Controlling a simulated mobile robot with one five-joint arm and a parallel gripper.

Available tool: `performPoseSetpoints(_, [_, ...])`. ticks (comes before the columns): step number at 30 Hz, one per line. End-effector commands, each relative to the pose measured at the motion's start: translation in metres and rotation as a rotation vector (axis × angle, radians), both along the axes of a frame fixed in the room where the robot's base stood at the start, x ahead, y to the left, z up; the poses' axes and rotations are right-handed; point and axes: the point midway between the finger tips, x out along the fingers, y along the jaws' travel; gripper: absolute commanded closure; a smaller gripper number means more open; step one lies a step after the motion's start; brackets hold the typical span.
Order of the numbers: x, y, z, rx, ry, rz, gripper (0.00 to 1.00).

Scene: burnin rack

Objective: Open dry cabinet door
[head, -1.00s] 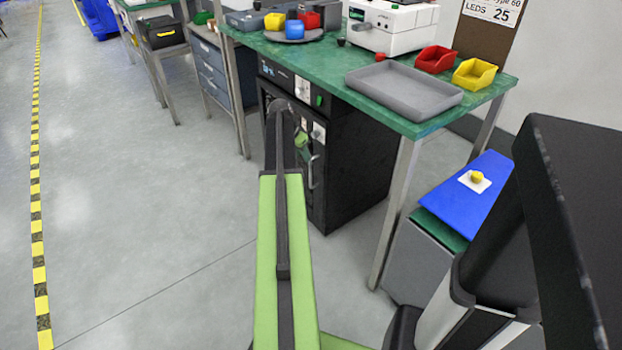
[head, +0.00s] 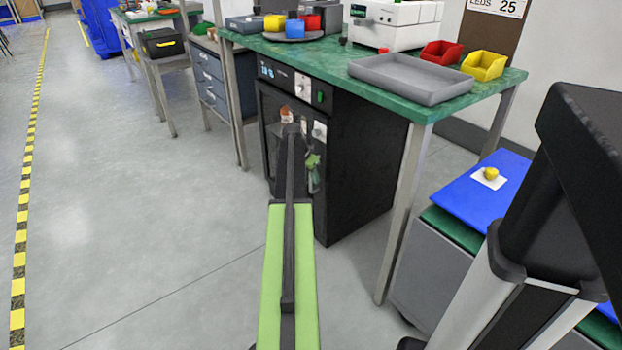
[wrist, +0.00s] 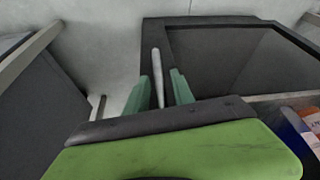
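The dry cabinet (head: 345,150) is a black box under the green bench, with a dark glazed door on its left-facing front. The door looks closed. Its pale upright bar handle (wrist: 158,70) shows in the wrist view at the edge of the dark door (wrist: 225,60). My gripper (wrist: 160,88) is open, with a green finger on each side of the handle and visible gaps between them. In the head view my gripper (head: 313,165) is at the cabinet front, partly hidden by my arm; the handle's lower end shows just below it.
The green bench (head: 440,108) stands over the cabinet, its metal leg (head: 402,215) at the right. A grey tray (head: 410,80) and yellow bin (head: 484,66) sit on top. A blue-topped cart (head: 480,195) is at the right. Floor (head: 150,200) at the left is clear.

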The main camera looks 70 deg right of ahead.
Motion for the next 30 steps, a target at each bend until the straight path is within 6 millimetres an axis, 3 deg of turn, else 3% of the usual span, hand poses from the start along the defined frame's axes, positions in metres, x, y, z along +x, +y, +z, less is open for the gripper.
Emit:
performPoseSetpoints(1, [-0.0001,0.0,0.0001,0.0,0.0,0.0,0.79])
performPoseSetpoints(6, [-0.0003,-0.0001,0.0001,0.0,0.0,-0.001,1.0])
performPoseSetpoints(30, [-0.0002,-0.0006,0.0,-0.001,-0.001,-0.001,1.0])
